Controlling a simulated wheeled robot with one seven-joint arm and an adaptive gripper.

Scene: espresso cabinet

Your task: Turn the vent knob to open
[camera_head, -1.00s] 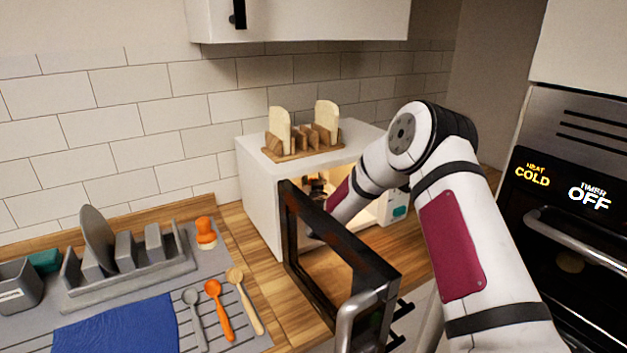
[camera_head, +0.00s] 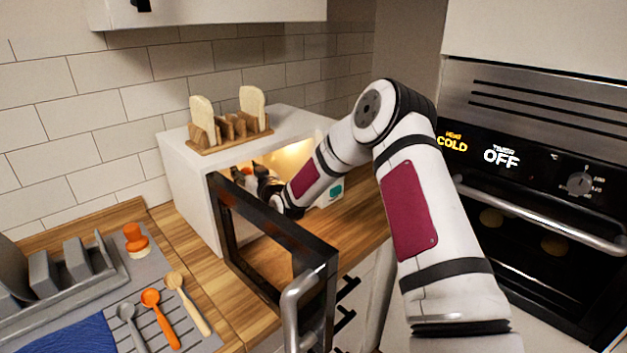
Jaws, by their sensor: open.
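The white cabinet (camera_head: 190,185) stands on the wooden counter with its dark-framed door (camera_head: 275,232) open toward me. My arm reaches in over the door. My gripper (camera_head: 243,176) is inside the lit opening, small and partly behind the door frame. It is open, and I see nothing held in it. I cannot make out a vent knob inside the cabinet; the door frame and my gripper hide part of the interior.
A toast rack (camera_head: 230,132) with bread stands on the cabinet. The open door and its metal handle (camera_head: 297,312) jut out below my arm. A black oven (camera_head: 540,215) with a dial (camera_head: 580,182) is at the right. Spoons (camera_head: 160,318) lie at the lower left.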

